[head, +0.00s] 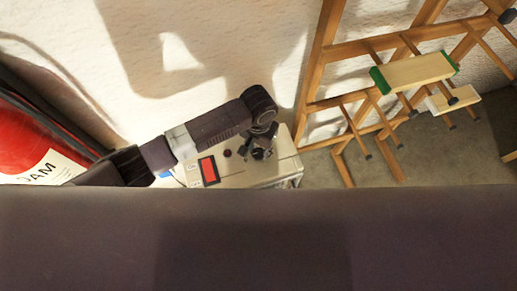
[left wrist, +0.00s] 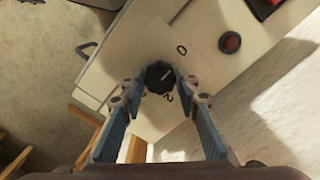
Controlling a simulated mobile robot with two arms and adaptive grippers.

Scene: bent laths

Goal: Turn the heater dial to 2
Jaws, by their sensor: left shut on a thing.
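The heater is a cream box whose top panel (head: 285,170) shows below the wall in the head view; the panel (left wrist: 118,68) also shows in the left wrist view. Its dial (left wrist: 159,76) is a round black knob with a small light mark, whose exact direction I cannot read surely. A 0 and a 2 are printed beside the dial. My left gripper (left wrist: 160,82) is shut on the dial, with a fingertip on each side. In the head view the left gripper (head: 259,148) hides most of the dial. My right gripper is not in view.
A red rocker switch (head: 208,170) and a dark round button (head: 228,152) sit on the panel. Wooden frames with pegs (head: 375,95) stand to the right, with a green-ended board (head: 415,72). A red container (head: 25,140) is at far left. A pale wall rises behind.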

